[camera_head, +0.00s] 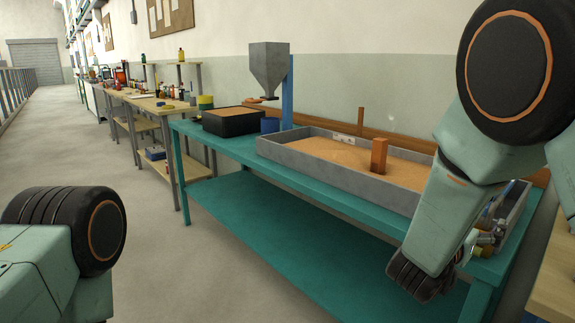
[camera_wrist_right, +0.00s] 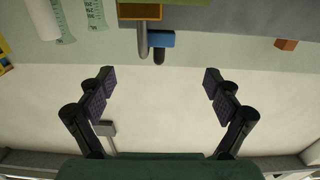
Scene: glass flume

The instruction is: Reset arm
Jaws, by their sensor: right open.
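My right gripper (camera_wrist_right: 158,85) is open in the right wrist view. Its two dark, padded fingers stand well apart, with nothing between them. A pale flat surface lies beyond them. My right arm fills the right side of the head view, over the near right end of the teal bench (camera_head: 283,187); its fingers are not clearly visible there. Part of my left arm shows at the lower left, and its gripper is out of view.
The sand-filled flume tray (camera_head: 280,150) holds an upright orange-brown block (camera_head: 379,155). A grey hopper (camera_head: 268,67) and a black sand box (camera_head: 230,122) stand farther left. The wrist view shows a blue block (camera_wrist_right: 162,39) and white roll (camera_wrist_right: 42,18). The left floor is clear.

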